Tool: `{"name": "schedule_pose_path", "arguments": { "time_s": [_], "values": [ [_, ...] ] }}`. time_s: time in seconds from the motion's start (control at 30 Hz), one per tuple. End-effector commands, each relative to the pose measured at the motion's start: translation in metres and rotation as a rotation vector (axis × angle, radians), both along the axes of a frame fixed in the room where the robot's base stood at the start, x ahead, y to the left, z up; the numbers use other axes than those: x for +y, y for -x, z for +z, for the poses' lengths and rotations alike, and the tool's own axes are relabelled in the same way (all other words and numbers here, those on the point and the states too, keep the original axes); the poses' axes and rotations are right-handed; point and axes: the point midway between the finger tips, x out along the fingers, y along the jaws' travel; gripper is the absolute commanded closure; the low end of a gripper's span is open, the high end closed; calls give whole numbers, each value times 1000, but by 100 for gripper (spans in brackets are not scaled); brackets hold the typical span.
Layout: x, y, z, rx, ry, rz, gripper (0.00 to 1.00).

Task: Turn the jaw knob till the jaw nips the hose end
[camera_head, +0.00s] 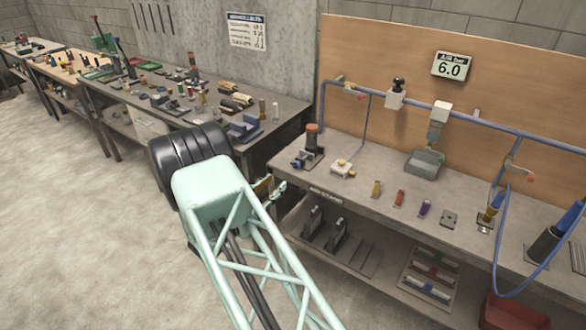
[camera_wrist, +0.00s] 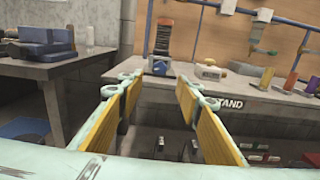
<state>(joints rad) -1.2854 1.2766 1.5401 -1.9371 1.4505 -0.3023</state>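A small upright device (camera_head: 311,148) with a reddish-brown top and dark base stands at the left end of the air-stand bench. A small blue part (camera_head: 297,163) sits low on its left side. In the wrist view the device (camera_wrist: 163,38) is straight beyond my gripper (camera_wrist: 160,86), with its blue part (camera_wrist: 159,68) facing me. I cannot tell which part is the jaw, the knob or a hose end. My gripper is open and empty, its yellow-padded fingers spread, short of the bench. In the head view it (camera_head: 270,190) is partly hidden by my arm.
The air-stand bench (camera_head: 360,198) carries a white block (camera_head: 342,168) and several small coloured parts. Blue pipework (camera_head: 470,122) runs above, and a blue hose (camera_head: 497,255) hangs at right. A cluttered second bench (camera_head: 285,104) stands left. Floor at left is clear.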

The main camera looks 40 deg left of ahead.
Motion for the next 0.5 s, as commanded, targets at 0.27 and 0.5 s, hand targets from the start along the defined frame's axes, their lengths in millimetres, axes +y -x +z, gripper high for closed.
{"name": "schedule_pose_path", "arguments": {
  "time_s": [0.27, 0.5],
  "values": [
    [2, -28, 0, 0, 0, -2, 68],
    [5, -60, 0, 0, -1, -2, 68]
  ]
}}
